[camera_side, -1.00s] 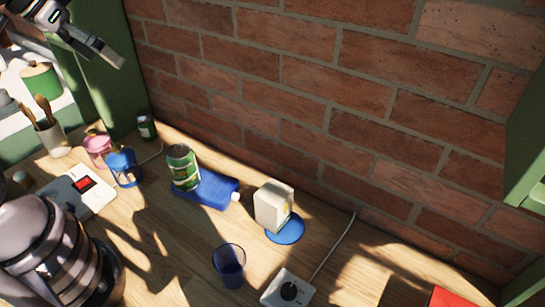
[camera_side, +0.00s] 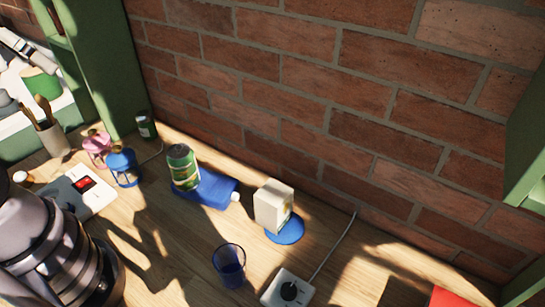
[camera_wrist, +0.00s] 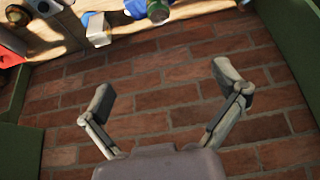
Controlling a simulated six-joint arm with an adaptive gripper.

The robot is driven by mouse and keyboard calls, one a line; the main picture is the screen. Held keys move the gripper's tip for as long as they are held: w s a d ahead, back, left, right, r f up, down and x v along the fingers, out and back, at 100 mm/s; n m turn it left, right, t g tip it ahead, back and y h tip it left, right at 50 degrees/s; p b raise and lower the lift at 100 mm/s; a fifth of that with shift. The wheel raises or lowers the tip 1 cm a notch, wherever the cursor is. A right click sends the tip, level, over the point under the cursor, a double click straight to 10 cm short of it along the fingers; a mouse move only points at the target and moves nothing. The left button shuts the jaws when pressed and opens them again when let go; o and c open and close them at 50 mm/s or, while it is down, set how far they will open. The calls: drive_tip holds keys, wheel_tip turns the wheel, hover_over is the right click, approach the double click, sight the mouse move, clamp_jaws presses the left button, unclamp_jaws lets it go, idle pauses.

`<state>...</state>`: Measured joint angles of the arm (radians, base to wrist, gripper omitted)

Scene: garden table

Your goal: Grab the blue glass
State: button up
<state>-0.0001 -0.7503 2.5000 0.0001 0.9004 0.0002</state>
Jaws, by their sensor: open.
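The blue glass (camera_side: 229,265) stands upright on the wooden table in the side view, near the front middle. It is see-through dark blue, and nothing touches it. In the wrist view I cannot make it out for certain. My gripper (camera_wrist: 168,88) shows in the wrist view with its two fingers spread wide and nothing between them, the brick wall behind. The gripper is not in the side view; only part of my arm shows at the left.
Around the glass are a white socket box (camera_side: 288,290) with a cable, a white carton (camera_side: 273,205) on a blue disc (camera_side: 287,230), and a green can (camera_side: 183,168) by a blue bottle (camera_side: 210,189). Blue (camera_side: 123,166) and pink (camera_side: 97,146) lanterns stand left. The brick wall (camera_side: 330,100) bounds the back.

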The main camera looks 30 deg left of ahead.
sight(218, 250)
drive_tip(key=shift+o, duration=0.2)
drive_tip(key=shift+f, duration=0.1)
drive_tip(key=w+d+f+n+g+h, duration=0.2)
drive_tip(key=d+f+n+h, duration=0.3)
drive_tip(key=f, duration=0.6)
drive_tip(key=w+d+f+n+g+h, duration=0.25)
drive_tip(key=f+n+h, duration=0.35)
drive_tip(key=f, duration=0.5)
drive_tip(key=w+d+f+n+g+h, duration=0.1)
drive_tip(key=w+d+f+n+h, duration=0.25)
drive_tip(key=f+n, duration=0.5)
drive_tip(key=shift+m, duration=0.75)
drive_tip(key=x, duration=0.4)
drive_tip(key=s+f+x, duration=0.1)
drive_tip(key=x, duration=0.9)
drive_tip(key=shift+s+a+f, duration=0.2)
drive_tip(key=shift+f, duration=0.05)
drive_tip(key=c, duration=1.3)
drive_tip(key=shift+r, duration=0.1)
